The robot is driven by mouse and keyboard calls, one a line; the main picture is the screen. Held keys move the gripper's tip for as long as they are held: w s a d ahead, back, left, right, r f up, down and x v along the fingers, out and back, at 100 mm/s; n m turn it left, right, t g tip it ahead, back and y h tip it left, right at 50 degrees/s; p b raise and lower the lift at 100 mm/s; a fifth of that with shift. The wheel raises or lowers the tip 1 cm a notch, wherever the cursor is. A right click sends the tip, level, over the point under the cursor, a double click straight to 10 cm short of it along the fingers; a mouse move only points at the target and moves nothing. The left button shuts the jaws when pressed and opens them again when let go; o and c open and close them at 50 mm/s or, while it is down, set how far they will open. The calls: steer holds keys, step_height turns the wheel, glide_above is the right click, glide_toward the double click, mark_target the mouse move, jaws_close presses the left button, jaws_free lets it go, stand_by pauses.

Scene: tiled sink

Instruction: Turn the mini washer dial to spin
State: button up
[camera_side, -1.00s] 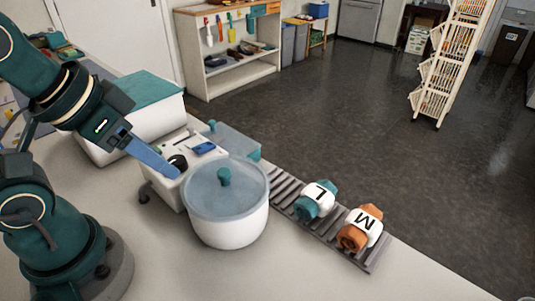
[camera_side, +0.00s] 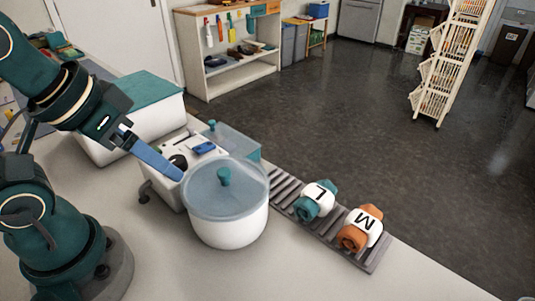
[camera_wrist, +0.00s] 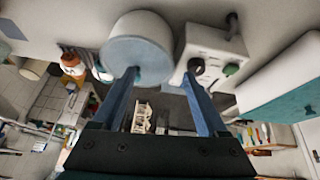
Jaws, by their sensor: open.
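The mini washer has a round white tub (camera_side: 226,222) under a clear bluish lid with a teal knob (camera_side: 224,177), and a white control panel (camera_side: 176,148) behind it. A black dial (camera_side: 178,162) is on the panel, partly hidden by my finger. In the wrist view the dial (camera_wrist: 196,66) is beside the right fingertip, near a green knob (camera_wrist: 231,69). My gripper (camera_side: 181,177) is open and empty, with its blue fingers reaching over the panel. In the wrist view my gripper (camera_wrist: 160,75) straddles space between tub and panel. Contact with the dial and its setting cannot be told.
A grey slatted rack (camera_side: 290,192) to the right carries a teal roll marked L (camera_side: 316,200) and an orange roll marked M (camera_side: 358,229). A white bin with a teal lid (camera_side: 137,98) stands behind the washer. The front counter is clear.

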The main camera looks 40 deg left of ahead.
steer(key=n, duration=0.2)
steer(key=n+g, duration=0.6)
steer(key=n, duration=1.1)
glide_above(177, 159)
steer(key=shift+w+d+f, duration=0.1)
steer(key=shift+w+f, duration=0.15)
steer(key=shift+f, duration=0.65)
steer(key=shift+s+a+f, duration=0.15)
steer(key=shift+a+f, duration=0.05)
steer(key=shift+f, duration=0.4)
steer(key=shift+s+f, duration=0.1)
steer(key=shift+f, duration=2.15)
jaws_close()
